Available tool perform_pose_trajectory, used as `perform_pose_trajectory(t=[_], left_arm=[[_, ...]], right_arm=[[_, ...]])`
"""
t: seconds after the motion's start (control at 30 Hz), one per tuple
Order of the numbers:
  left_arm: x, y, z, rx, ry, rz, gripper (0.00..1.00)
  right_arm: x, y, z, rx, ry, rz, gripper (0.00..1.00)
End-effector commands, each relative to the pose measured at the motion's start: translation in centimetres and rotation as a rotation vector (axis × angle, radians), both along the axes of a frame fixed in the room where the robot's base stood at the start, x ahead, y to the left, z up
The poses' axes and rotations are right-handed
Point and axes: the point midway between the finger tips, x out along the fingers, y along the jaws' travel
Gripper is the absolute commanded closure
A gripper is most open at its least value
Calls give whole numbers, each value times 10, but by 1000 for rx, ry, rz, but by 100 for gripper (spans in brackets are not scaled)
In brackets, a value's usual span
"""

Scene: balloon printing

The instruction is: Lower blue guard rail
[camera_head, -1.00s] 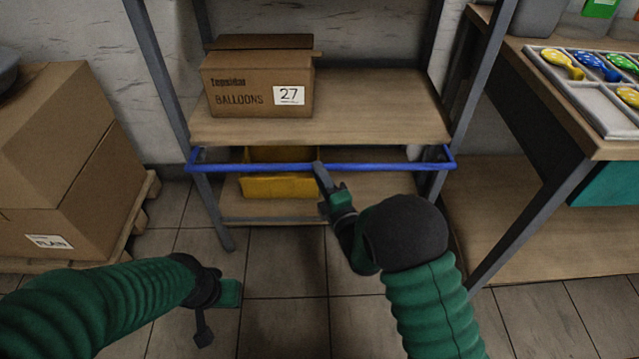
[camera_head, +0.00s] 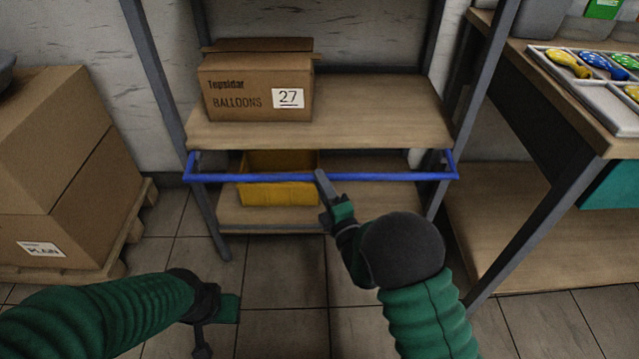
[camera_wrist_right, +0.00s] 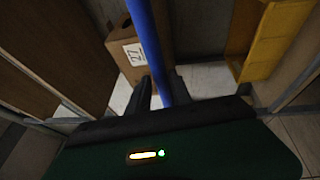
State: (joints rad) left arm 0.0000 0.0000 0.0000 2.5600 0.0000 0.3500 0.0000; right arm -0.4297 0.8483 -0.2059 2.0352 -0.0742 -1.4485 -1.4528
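The blue guard rail (camera_head: 250,178) spans the front of the metal shelf rack, just below its middle shelf. Its short side arms run back to the two front posts, and the bar hangs forward and lower than their ends. My right gripper (camera_head: 321,180) is at the bar near its middle. In the right wrist view, the rail (camera_wrist_right: 147,40) runs between the two close-set fingers (camera_wrist_right: 161,92), which appear shut on it. My left gripper (camera_head: 203,330) hangs low over the floor at the left, away from the rail; its fingers are not clear.
A balloon carton (camera_head: 240,92) marked 27 stands on the middle shelf (camera_head: 380,115). A yellow bin (camera_head: 290,193) sits behind the rail on the lower shelf. Large cartons (camera_head: 60,170) on a pallet are at left. A workbench (camera_head: 560,100) with a balloon tray is at right.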

Motion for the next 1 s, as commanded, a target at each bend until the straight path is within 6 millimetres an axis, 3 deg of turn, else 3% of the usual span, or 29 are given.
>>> perform_pose_trajectory(t=[0.1, 0.4, 0.53, 1.0], left_arm=[[0, 0, 0, 0, 0, 0, 64], [0, 0, 1, 0, 0, 0, 64], [0, 0, 8, 0, 0, 0, 64], [0, 0, 45, 0, 0, 0, 64]], right_arm=[[0, 1, 1, 0, -2, 2, 59], [-2, 3, 1, 1, -1, 6, 59], [-14, -2, 0, 0, 1, 6, 59], [-134, -53, -20, -2, 7, 4, 59]])
